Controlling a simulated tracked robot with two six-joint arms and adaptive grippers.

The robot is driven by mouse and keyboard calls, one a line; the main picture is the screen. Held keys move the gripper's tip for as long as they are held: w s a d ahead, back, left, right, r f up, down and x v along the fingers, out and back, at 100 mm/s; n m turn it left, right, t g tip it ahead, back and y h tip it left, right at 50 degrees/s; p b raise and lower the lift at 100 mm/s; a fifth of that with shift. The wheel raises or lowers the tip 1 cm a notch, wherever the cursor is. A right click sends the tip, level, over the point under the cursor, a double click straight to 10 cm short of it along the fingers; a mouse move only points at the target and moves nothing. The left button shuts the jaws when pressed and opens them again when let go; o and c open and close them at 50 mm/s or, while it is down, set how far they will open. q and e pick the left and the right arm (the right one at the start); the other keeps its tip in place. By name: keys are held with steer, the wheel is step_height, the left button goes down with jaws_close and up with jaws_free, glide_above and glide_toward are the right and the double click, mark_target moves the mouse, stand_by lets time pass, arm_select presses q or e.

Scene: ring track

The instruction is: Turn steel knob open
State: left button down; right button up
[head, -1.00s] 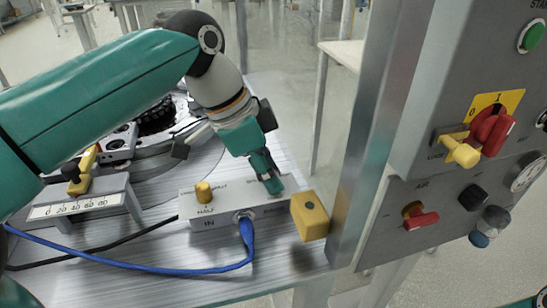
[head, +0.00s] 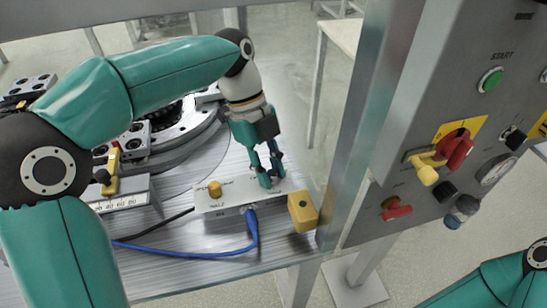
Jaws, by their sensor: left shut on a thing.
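A grey metal box (head: 237,204) lies on the bench with a brass knob (head: 215,188) on its left part and a blue cable in its front. My left gripper (head: 270,178) points down onto the right part of the box's top. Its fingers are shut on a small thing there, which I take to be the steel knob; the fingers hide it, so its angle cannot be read. My right arm enters at the lower right, with its gripper out of view.
A yellow block (head: 303,212) sits at the bench corner, right of the box. A steel post (head: 367,120) and a control panel (head: 440,205) with red handles stand further right. The blue cable (head: 200,254) crosses the bench front. A scale stand (head: 125,197) is left.

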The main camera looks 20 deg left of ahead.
arm_select(q)
steer(key=m+p, duration=0.1)
steer(key=m+g+y+p, duration=0.1)
steer(key=m+p, duration=0.3)
steer(key=shift+w+r, duration=0.25)
steer(key=shift+r, duration=0.05)
steer(key=shift+d+f+m+g+y+p, duration=0.15)
steer(key=shift+m+g+y+p, duration=0.35)
steer(key=shift+m+p, duration=0.75)
steer(key=shift+m, duration=0.35)
steer(key=c, duration=1.1)
jaws_free()
steer(key=shift+w+f, duration=0.1)
steer(key=shift+o, duration=0.7)
steer(key=v, duration=0.7)
